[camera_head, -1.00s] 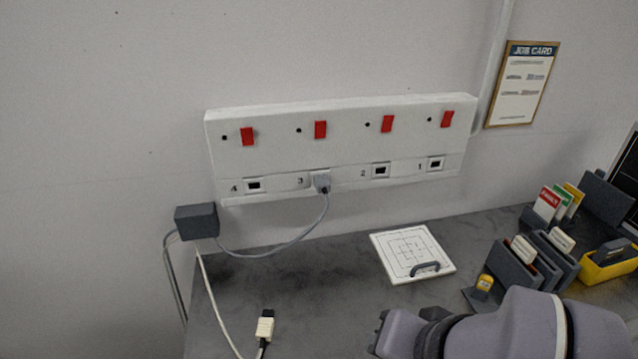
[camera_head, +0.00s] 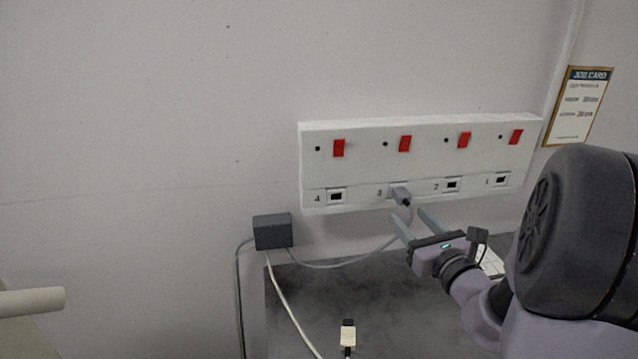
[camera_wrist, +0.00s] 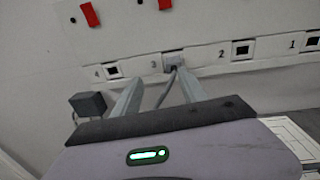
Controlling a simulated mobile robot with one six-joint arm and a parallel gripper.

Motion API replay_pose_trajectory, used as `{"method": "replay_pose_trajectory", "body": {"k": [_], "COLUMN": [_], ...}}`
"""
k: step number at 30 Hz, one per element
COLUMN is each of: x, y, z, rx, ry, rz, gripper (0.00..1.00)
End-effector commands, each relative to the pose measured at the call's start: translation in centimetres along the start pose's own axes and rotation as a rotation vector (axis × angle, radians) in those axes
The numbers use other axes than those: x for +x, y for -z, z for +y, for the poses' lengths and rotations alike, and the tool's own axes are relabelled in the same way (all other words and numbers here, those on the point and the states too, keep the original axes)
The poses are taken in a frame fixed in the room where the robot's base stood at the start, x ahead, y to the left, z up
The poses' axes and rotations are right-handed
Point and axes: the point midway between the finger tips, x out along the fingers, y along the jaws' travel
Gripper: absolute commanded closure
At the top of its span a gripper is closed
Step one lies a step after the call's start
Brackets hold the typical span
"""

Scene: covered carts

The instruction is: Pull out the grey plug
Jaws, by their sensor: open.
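The grey plug (camera_head: 401,194) sits in socket 3 of the white wall panel (camera_head: 370,166), with its grey cable hanging down and running left to a dark box. It also shows in the wrist view (camera_wrist: 174,60), between and beyond my two fingers. My gripper (camera_head: 416,217) is open and empty, just below and in front of the plug. Its fingers point toward the panel and appear apart from the plug. In the wrist view my gripper (camera_wrist: 160,92) has the grey cable showing between the fingers.
Red switches (camera_head: 405,144) line the panel above the sockets; sockets 1, 2 and 4 are empty. The dark box (camera_head: 272,231) is at the left. A loose cream connector (camera_head: 347,335) lies on the dark bench (camera_head: 310,300). A white board (camera_head: 491,262) is partly hidden behind my arm.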

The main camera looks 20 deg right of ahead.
Motion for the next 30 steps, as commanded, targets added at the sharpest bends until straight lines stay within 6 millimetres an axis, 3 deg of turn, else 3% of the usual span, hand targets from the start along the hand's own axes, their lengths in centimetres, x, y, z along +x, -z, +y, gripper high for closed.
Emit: {"method": "replay_pose_trajectory", "body": {"k": [1,4,16,30], "x": [-0.2,-0.5,-0.1,6.4], "y": [0.4,0.7,0.7,0.5], "z": [-1.3,-2.8,-2.9,-3.4], "rx": [0.019,0.041,0.044,0.044], "ry": [0.039,0.084,0.089,0.086], "rz": [-0.003,-0.009,-0.010,-0.010], "gripper": [0.50,0.50,0.50,0.50]}}
